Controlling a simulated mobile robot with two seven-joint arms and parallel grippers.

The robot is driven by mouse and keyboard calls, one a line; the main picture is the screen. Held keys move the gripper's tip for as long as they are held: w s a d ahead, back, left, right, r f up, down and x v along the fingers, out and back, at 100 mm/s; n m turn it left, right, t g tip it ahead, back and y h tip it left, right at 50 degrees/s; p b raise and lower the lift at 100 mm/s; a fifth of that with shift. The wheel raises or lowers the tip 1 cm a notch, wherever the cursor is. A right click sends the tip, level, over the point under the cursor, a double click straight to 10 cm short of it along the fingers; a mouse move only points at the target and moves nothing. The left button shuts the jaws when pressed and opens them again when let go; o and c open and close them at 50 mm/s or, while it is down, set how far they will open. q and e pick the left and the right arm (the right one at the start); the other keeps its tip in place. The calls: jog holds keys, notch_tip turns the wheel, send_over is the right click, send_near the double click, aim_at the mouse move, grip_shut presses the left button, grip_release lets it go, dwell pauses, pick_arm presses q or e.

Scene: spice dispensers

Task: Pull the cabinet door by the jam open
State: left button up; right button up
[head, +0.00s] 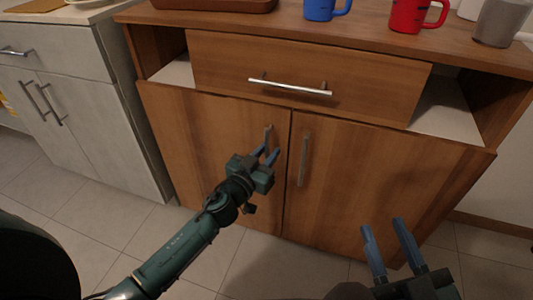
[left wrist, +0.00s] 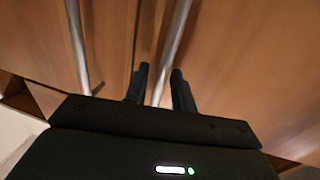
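The wooden cabinet has a left door (head: 215,135) and a right door (head: 350,190), both closed. The left door has an upright metal handle (head: 267,133); the right door has another (head: 303,160). My left gripper (head: 269,151) is at the left door's handle, fingers apart. In the left wrist view, that handle (left wrist: 177,35) runs between the two open fingers (left wrist: 160,78); contact cannot be told. The right door's handle (left wrist: 77,45) shows at the left there. My right gripper (head: 386,227) is open and empty, low in front of the right door. No jam is recognisable.
A drawer (head: 310,75) with a horizontal handle (head: 290,87) is above the doors. A blue mug (head: 320,10), a red mug (head: 408,15) and a grey cup (head: 498,22) stand on top. A pale cabinet (head: 90,120) stands at left. Tiled floor (head: 135,235) lies in front.

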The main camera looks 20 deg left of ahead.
pick_arm(q)
jog(key=shift+c, duration=0.5)
grip_shut()
